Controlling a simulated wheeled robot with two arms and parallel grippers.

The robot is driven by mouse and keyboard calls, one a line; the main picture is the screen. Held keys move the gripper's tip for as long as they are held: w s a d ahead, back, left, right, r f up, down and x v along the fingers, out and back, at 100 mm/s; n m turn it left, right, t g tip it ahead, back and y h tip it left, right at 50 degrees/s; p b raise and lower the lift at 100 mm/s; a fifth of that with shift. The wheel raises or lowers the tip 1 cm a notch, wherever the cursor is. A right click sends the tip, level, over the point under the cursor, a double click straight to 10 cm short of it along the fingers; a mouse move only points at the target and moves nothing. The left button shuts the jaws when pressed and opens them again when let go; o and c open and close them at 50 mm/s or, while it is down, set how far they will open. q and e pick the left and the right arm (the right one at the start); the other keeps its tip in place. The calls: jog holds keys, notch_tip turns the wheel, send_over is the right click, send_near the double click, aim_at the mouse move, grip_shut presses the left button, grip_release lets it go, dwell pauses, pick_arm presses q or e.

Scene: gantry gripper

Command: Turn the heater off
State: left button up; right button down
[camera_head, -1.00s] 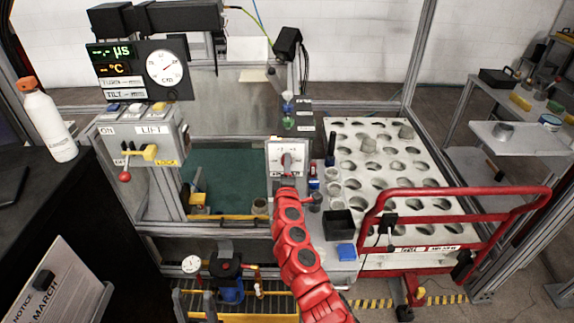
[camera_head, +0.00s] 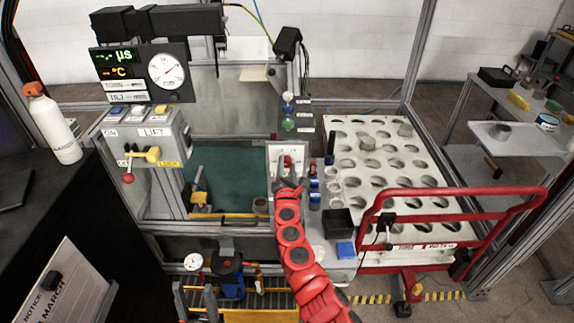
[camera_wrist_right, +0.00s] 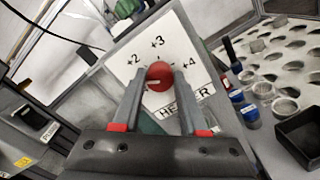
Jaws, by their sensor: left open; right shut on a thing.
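The heater panel is a white plate marked "HEATER" with +2, +3 and +4 in the right wrist view (camera_wrist_right: 183,40). It also shows at the middle of the head view (camera_head: 274,151). Its round red knob (camera_wrist_right: 160,76) sits on the plate, with a short pale mark on its face. The knob also shows small in the head view (camera_head: 287,160). My right gripper (camera_wrist_right: 160,88) has its two grey fingers on either side of the knob and is shut on it. The fingers hide part of the plate and its other marks. My left gripper is not in view.
A grey box (camera_head: 148,138) with a yellow lever stands left of the panel. Small bottles (camera_head: 314,190) and a black open box (camera_head: 338,222) are close on the right. A white holed tray (camera_head: 378,140) and a red rail (camera_head: 450,191) lie further right.

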jog(key=n, duration=0.4)
jog(key=shift+a+p, duration=0.1)
jog(key=shift+p, duration=0.3)
jog(key=shift+f+n, duration=0.1)
jog(key=shift+n, duration=0.7)
jog(key=shift+c, duration=2.2)
grip_release()
